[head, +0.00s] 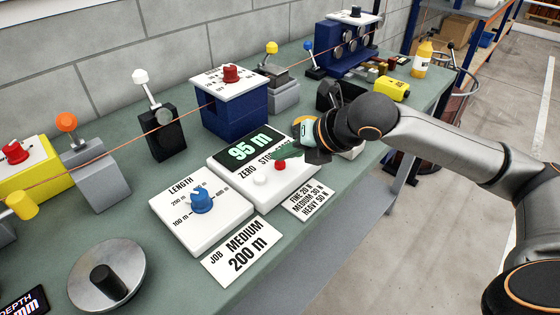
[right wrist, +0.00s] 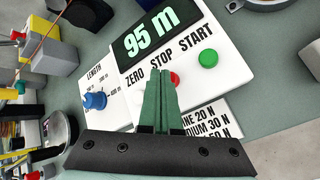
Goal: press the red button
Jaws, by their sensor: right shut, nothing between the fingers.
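The small round red button (head: 280,166) is on the white control panel (head: 296,187), under the word STOP and beside the white ZERO button (head: 261,180). My right gripper (head: 285,156) reaches in from the right with its fingers just above the red button in the picture. In the right wrist view, the green fingers (right wrist: 160,74) are together and empty. They partly hide the red button (right wrist: 175,78), whose right part shows beside the tips. I cannot tell whether they touch it. The green START button (right wrist: 208,58) is clear of the fingers. My left gripper is not in view.
The panel's display (head: 249,151) reads 95 m. A blue LENGTH dial (head: 200,201) stands to the left and a job card (head: 241,250) in front. A blue box (head: 233,110) with a red knob stands behind. A wire runs along the bench's back.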

